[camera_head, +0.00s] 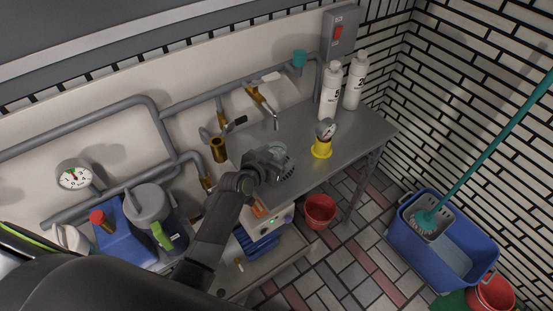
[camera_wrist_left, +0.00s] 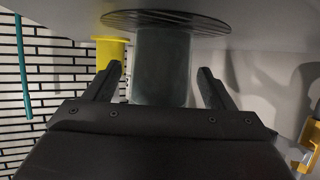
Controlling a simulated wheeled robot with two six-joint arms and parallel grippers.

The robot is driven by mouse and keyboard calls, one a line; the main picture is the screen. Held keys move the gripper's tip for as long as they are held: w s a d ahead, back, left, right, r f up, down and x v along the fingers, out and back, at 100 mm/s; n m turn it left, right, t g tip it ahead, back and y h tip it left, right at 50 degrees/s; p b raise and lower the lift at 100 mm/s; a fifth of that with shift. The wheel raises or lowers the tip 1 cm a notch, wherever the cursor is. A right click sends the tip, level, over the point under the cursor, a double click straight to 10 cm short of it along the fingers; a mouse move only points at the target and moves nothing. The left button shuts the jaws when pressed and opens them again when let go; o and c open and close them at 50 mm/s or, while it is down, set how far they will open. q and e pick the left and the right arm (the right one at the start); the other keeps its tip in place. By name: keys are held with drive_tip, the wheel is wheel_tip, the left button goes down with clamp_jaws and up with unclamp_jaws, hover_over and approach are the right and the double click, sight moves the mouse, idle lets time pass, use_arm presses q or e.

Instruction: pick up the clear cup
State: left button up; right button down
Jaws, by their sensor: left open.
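The clear cup (camera_head: 278,149) stands on the grey metal counter (camera_head: 345,133), partly hidden behind my left gripper (camera_head: 283,168) in the head view. In the wrist view the cup (camera_wrist_left: 162,68) looks like a grey, see-through cylinder against a dark ribbed round grate (camera_wrist_left: 165,20). My left gripper (camera_wrist_left: 163,88) is open there, with one finger on each side of the cup. A gap shows beside each finger, and I cannot tell how deep the cup sits between them. My right gripper is not in view.
A yellow-based gauge (camera_head: 321,147) stands right of the cup; its yellow part (camera_wrist_left: 108,51) shows in the wrist view. Two white bottles (camera_head: 330,95) stand at the back. A brass tap (camera_head: 262,101) juts from the wall. A red bucket (camera_head: 320,211) is on the floor.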

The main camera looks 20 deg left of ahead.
use_arm(q)
drive_tip(key=c, duration=1.2)
drive_tip(key=shift+r, duration=0.25)
